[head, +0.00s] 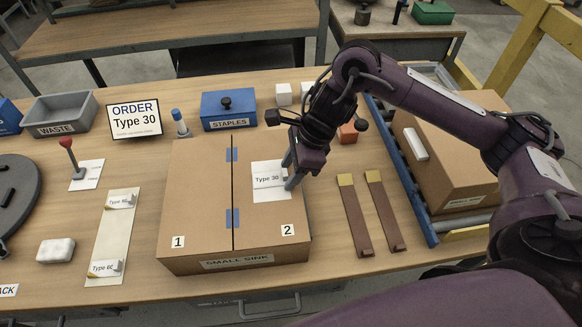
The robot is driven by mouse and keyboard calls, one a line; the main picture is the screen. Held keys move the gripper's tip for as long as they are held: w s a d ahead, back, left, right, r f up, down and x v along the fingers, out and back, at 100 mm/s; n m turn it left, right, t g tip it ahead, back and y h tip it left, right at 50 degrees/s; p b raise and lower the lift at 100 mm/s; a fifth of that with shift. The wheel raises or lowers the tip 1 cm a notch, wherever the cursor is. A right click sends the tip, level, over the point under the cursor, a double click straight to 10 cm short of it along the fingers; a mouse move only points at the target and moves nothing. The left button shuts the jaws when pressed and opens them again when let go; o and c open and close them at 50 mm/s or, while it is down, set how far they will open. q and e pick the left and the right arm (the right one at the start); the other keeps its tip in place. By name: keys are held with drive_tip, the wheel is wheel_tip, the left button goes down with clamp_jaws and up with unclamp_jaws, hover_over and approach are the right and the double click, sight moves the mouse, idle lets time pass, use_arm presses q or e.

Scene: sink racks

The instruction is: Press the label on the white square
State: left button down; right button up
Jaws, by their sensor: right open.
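The "Type 30" label (267,176) lies over the white square (272,196) on the top of the closed cardboard box (200,205), on its right half. A strip of the square shows below the label. My right gripper (289,171) is open at the right edge of the label, with its fingertips low over the box top. I cannot tell whether the fingers touch the label. My left gripper is out of view. A backing strip (112,240) at the left holds other labels, "Type 60" among them. The order sign (134,120) reads "Type 30".
A blue staples box (228,111), a grey waste bin (60,112) and small white blocks (284,94) stand behind the box. Two brown strips (371,212) lie to its right. A second carton (445,165) sits on the blue-railed conveyor (399,160) at the right.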

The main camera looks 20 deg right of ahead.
drive_tip(key=p+v, duration=0.1)
drive_tip(key=v, duration=0.6)
drive_tip(key=shift+d+r, duration=0.2)
drive_tip(key=shift+r, duration=0.15)
drive_tip(key=shift+s, duration=0.15)
